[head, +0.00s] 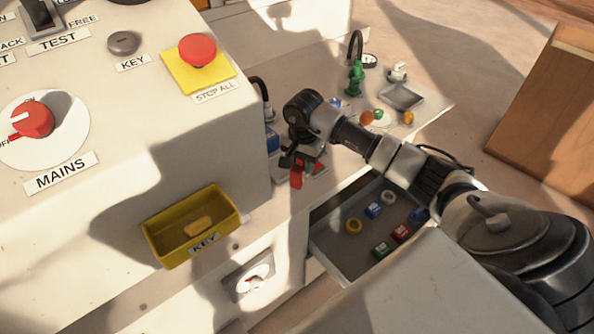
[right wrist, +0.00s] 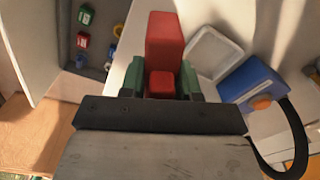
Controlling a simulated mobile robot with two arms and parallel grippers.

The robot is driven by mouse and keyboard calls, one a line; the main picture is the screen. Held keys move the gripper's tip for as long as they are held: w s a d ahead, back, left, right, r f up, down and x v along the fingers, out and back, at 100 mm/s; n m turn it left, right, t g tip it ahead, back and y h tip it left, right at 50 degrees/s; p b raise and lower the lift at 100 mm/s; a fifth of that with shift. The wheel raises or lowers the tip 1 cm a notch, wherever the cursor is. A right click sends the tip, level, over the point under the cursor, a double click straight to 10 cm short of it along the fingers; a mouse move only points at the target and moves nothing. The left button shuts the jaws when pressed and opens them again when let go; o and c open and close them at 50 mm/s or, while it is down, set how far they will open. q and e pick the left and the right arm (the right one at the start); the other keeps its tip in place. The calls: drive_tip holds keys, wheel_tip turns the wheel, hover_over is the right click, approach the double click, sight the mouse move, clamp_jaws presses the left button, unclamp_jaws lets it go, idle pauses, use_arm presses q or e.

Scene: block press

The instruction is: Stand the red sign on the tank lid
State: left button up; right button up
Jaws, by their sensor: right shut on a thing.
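My right gripper (head: 295,160) is shut on the red sign (head: 297,175), beside the machine's right side. In the right wrist view, the red sign (right wrist: 165,42) has a tall plate and a small block at its near end, between the green fingertips of my right gripper (right wrist: 161,84). A blue box (right wrist: 254,84) with an orange cap and a black hose sits to the right of the sign and looks like the tank. In the head view, only a blue part (head: 272,139) shows past the machine's edge. My left gripper is out of view.
An open drawer (head: 345,262) below the worktop holds several coloured blocks and rings. A yellow KEY bin (head: 162,250) hangs on the machine front. The back worktop carries a green fitting (head: 355,78), a grey tray (head: 401,97) and several small coloured parts.

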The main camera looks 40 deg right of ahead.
drive_tip(key=shift+a+f, duration=0.5)
drive_tip(key=shift+a, duration=0.4)
drive_tip(key=shift+f, duration=2.1)
drive_tip(key=o, duration=0.9)
drive_tip(key=shift+f, duration=0.1)
drive_tip(key=shift+o, duration=0.2)
wheel_tip(320, 180, up, 12)
drive_tip(key=shift+r, duration=0.15)
